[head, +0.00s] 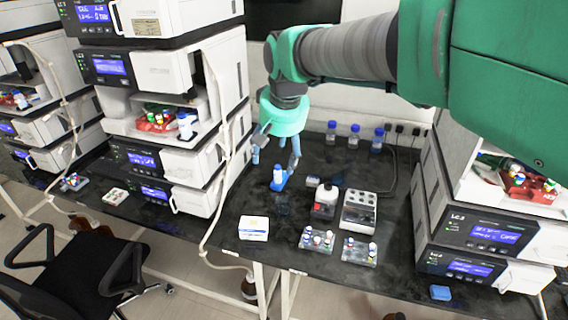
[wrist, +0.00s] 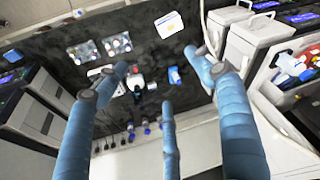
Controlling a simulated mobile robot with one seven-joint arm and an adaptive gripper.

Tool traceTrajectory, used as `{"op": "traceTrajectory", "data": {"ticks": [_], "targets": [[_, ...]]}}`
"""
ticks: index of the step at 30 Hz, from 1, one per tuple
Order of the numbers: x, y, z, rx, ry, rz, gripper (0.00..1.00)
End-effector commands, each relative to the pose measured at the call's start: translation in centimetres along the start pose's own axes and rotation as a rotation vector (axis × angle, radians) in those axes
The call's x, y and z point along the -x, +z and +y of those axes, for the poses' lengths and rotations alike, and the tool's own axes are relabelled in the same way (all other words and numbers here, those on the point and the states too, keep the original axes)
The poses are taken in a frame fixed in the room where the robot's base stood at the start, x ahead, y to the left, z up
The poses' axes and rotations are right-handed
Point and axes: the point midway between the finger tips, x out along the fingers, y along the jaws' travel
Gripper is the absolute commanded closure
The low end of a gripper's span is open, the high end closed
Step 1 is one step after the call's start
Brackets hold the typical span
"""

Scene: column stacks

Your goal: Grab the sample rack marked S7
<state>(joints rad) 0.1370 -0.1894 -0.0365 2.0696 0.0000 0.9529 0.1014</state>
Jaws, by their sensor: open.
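My gripper (head: 276,160) hangs open above the back left of the dark bench, its blue fingers spread; they also show in the wrist view (wrist: 160,78). Nothing is between the fingers. Two clear sample racks with capped vials stand at the bench's front, a left one (head: 317,239) and a right one (head: 359,250). In the wrist view they lie at the upper left (wrist: 117,44) and (wrist: 82,52), apart from the fingers. No S7 marking is readable on any rack.
A white box (head: 253,228), a small dark mixer (head: 325,201) and a grey block device (head: 359,210) stand on the bench. Blue-capped bottles (head: 354,137) line the back. Instrument stacks (head: 190,160) flank both sides. Other racks (head: 115,196) lie on the left bench.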

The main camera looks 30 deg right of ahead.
Motion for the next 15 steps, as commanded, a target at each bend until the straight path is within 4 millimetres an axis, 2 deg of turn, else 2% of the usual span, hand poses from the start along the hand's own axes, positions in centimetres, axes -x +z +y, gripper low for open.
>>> {"op": "traceTrajectory", "data": {"ticks": [3,15], "targets": [[-0.9,-3.0,0.6,-0.026,0.008,-0.019,0.31],[-5.2,-12.1,3.4,-0.117,0.031,-0.072,0.31]]}}
